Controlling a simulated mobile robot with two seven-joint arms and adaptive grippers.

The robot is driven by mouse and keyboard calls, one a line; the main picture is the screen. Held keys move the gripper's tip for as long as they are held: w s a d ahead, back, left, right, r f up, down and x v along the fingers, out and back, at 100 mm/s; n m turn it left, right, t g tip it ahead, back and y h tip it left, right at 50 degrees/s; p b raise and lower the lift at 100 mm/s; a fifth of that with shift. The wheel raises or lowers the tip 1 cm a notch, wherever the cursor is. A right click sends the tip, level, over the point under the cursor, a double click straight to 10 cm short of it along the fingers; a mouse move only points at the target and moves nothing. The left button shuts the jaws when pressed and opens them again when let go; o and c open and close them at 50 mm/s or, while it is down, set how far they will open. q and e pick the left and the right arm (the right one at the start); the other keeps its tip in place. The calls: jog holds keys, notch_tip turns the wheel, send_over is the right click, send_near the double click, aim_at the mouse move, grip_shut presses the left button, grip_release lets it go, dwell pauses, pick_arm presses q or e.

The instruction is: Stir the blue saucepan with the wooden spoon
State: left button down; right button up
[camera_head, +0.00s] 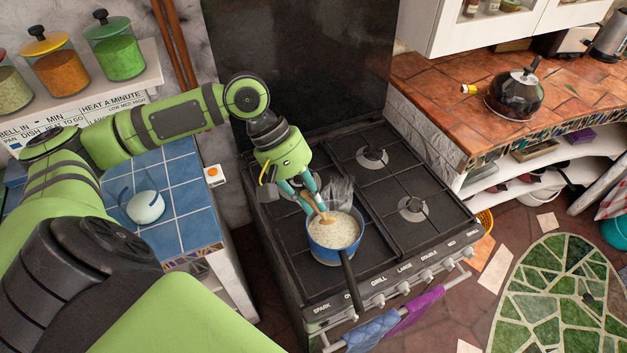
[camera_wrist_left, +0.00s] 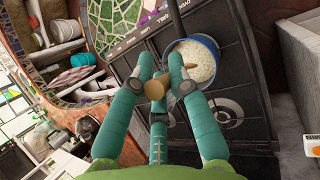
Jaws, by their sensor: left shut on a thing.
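The blue saucepan (camera_head: 335,257) stands on a front burner of the black stove, filled with pale, rice-like grains. It also shows in the left wrist view (camera_wrist_left: 214,76). The wooden spoon (camera_head: 318,207) slants down from my left gripper, its lower end at the grains near the pan's far side. My left gripper (camera_head: 306,190) is just above and behind the pan, its teal fingers shut on the spoon's handle. In the left wrist view the spoon (camera_wrist_left: 155,89) shows between the two fingertips. How deep its end sits is hard to tell. My right gripper is in neither view.
The black pan handle (camera_head: 348,282) points toward the stove's front edge. Steam rises behind the pan. Other burners (camera_head: 412,208) are empty. A black kettle (camera_head: 515,95) stands on the right counter; a white-filled glass container (camera_head: 145,207) stands on blue tiles at left.

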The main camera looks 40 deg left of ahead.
pick_arm(q)
jog(key=shift+r, duration=2)
